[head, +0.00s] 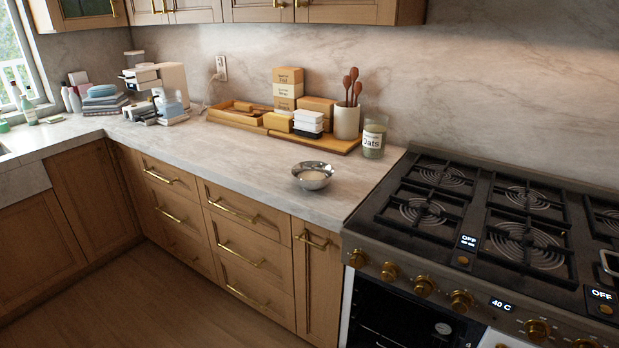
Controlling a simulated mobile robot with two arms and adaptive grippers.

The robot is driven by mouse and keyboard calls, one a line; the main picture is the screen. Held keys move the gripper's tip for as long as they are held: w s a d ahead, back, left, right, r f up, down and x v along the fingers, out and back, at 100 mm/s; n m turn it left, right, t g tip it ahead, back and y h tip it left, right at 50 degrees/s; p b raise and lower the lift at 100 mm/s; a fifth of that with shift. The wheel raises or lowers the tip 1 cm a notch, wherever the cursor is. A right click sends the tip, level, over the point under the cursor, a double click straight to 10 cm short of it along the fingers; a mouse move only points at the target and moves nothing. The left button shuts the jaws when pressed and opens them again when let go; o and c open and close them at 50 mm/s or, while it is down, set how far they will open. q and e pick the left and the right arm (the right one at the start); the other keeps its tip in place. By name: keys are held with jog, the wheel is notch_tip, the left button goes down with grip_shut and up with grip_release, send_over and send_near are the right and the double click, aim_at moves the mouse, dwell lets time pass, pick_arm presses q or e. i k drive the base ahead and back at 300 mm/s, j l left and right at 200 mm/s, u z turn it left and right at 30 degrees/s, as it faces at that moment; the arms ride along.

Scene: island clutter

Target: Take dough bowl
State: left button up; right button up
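A shiny metal bowl (312,176) sits upright near the front edge of the marble counter, left of the stove. Pale contents that look like dough (312,176) show inside it. Nothing touches the bowl and the counter around it is bare. Neither of my grippers shows in the head view.
A wooden tray (310,141) with boxes stands behind the bowl, beside a utensil crock (346,122) and an oats jar (374,139). The gas stove (480,225) is at right. A coffee machine (158,82) stands at left. Drawers (245,245) below are shut. Floor in front is clear.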

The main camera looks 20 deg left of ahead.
aim_at(311, 175)
jog(key=i+j+z, duration=0.15)
jog(key=j+z, duration=0.15)
jog(key=j, duration=0.9)
jog(key=j+z, duration=0.3)
jog(key=j, duration=0.9)
jog(key=i+j+z, duration=0.1)
jog(key=j, duration=0.25)
jog(key=i+j+z, duration=0.15)
jog(key=i+j, duration=0.15)
jog(key=i+j+z, duration=0.1)
jog(key=j, duration=0.3)
jog(key=i+j+z, duration=0.15)
jog(key=j, duration=0.25)
jog(key=i+j+z, duration=0.1)
jog(key=i+j, duration=0.15)
jog(key=j, duration=0.15)
